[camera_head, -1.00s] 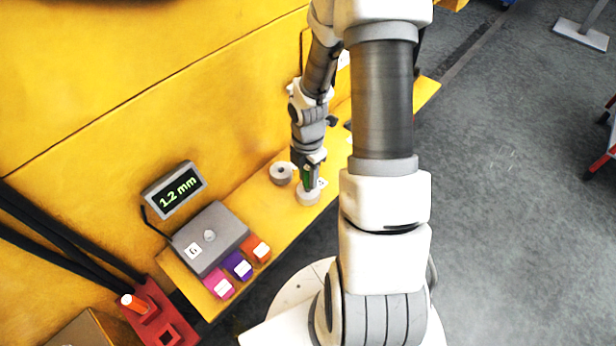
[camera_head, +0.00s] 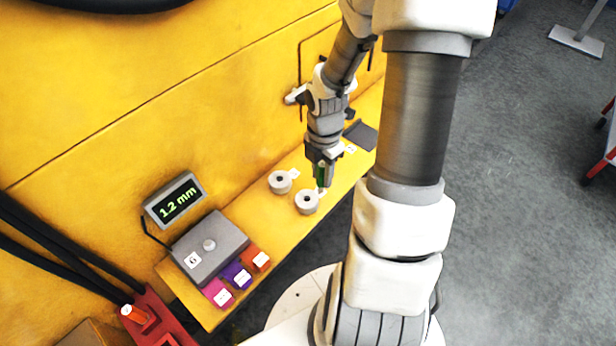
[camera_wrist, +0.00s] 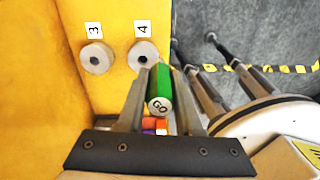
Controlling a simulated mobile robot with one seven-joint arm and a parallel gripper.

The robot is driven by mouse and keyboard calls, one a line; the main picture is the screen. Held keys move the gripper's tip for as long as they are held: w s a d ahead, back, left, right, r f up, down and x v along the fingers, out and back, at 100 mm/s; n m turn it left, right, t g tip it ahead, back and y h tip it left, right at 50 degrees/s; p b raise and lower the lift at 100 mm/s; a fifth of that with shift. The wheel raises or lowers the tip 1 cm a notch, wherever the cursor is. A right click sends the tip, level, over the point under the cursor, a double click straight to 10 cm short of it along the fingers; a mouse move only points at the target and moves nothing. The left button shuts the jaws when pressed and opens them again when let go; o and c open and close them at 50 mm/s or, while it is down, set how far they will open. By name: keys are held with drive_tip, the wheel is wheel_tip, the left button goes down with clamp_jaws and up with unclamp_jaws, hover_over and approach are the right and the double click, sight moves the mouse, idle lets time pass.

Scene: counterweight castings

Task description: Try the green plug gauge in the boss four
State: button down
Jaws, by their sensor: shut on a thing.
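My gripper (camera_head: 322,172) is shut on the green plug gauge (camera_wrist: 159,88), whose near end reads "GO" in the wrist view. The gauge also shows green between the jaws in the head view (camera_head: 321,173). Boss four (camera_wrist: 143,55) is a grey ring with a dark hole, next to a "4" label, and it also shows in the head view (camera_head: 307,203). The gauge is apart from the boss, above and to one side of its hole, which is uncovered. Boss three (camera_wrist: 97,58) stands to its left in the wrist view, marked "3".
A display (camera_head: 174,199) reads 1.2 mm. A red holder (camera_head: 152,322) stands at lower left.

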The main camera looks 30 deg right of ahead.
drive_tip(key=s+d+r+p, duration=0.1)
drive_tip(key=s+d+r, duration=0.4)
drive_tip(key=s, duration=0.1)
drive_tip(key=w+a+f+b, duration=0.2)
drive_tip(key=w+f+b, duration=0.1)
drive_tip(key=w+a+f+b, duration=0.2)
drive_tip(key=a+f+b, duration=0.1)
drive_tip(key=b, duration=0.1)
drive_tip(key=w+a+f+b, duration=0.2)
drive_tip(key=w+f+b, duration=0.1)
drive_tip(key=b, duration=0.1)
drive_tip(key=shift+w+a, duration=0.3)
drive_tip(key=shift+w, duration=0.05)
drive_tip(key=shift+f+b, duration=0.6)
drive_tip(key=shift+f, duration=0.5)
idle(1.9)
idle(0.7)
drive_tip(key=c, duration=0.5)
unclamp_jaws()
drive_tip(key=shift+r, duration=0.1)
